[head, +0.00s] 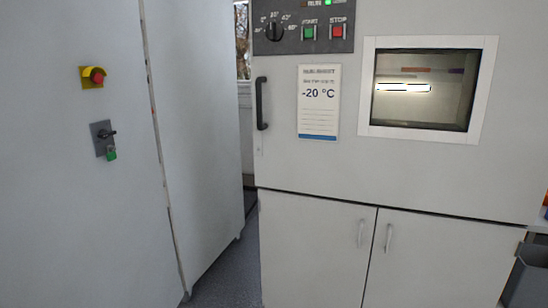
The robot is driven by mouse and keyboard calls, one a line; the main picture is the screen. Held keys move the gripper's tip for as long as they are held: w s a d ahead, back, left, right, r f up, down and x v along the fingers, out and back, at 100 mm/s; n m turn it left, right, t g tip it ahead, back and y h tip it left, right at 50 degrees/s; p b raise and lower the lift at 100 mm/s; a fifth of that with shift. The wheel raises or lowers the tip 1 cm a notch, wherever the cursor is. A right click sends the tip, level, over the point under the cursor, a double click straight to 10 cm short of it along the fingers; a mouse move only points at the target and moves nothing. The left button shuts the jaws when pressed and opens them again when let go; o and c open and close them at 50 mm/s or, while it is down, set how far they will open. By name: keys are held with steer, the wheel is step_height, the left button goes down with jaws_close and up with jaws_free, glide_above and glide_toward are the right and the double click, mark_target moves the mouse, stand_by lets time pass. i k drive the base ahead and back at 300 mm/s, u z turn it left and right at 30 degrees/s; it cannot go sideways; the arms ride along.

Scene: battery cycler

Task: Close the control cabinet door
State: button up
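The control cabinet stands at the left in the head view. Its pale grey front panel, which looks like the door (70,200), carries a red emergency stop button on a yellow plate (93,76) and a dark switch or latch (104,138) with a green tag or lock below it. A narrow seam with dark and reddish marks (160,150) runs down between this panel and the cabinet's other pale face (200,130). I cannot tell whether the door is fully shut or slightly ajar. My gripper is not in view.
A large pale test chamber (410,170) with a window (425,90), a black handle (262,103) and a "-20 °C" sheet (318,102) stands at the right. Its lower doors are shut. A strip of grey floor (225,270) shows between it and the cabinet.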

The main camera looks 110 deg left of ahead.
mark_target(79, 228)
steer(key=u, duration=4.35)
steer(key=i, duration=1)
steer(key=u, duration=0.85)
